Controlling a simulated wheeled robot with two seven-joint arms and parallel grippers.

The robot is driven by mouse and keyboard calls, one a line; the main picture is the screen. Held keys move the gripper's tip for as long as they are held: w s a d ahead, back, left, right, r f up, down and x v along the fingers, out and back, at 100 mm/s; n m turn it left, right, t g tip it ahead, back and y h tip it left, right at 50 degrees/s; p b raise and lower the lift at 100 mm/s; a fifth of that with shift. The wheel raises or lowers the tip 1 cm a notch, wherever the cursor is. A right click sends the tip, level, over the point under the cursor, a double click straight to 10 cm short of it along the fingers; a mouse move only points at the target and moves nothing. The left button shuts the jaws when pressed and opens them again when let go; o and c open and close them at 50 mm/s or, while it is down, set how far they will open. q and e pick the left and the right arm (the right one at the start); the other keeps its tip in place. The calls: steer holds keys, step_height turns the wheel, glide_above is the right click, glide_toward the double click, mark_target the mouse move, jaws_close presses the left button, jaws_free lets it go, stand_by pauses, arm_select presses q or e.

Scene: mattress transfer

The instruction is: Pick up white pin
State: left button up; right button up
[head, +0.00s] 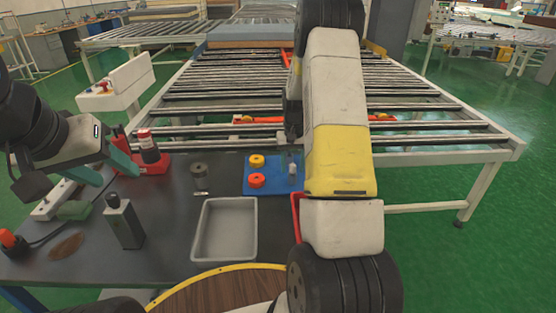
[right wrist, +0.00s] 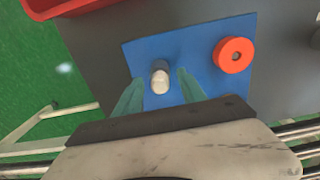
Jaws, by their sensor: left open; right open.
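The white pin (right wrist: 160,80) stands on a blue plate in the right wrist view, between the two green fingers of my right gripper (right wrist: 160,88). The fingers are open, with a gap on each side of the pin. The pin also shows in the head view (head: 292,169) on the blue plate (head: 268,188), just left of my right arm, which hides the right gripper there. My left gripper (head: 106,177) is open and empty at the left of the dark table, above its left part.
An orange ring (right wrist: 233,55) lies beside the pin on the plate, and a yellow ring (head: 257,161) sits behind it in the head view. A red bin (right wrist: 60,5) is close by. A grey tray (head: 225,230) and a black bottle (head: 123,222) stand on the table. A roller conveyor (head: 220,103) lies behind.

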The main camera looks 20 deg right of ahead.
jaws_close()
steer(key=shift+r, duration=0.1)
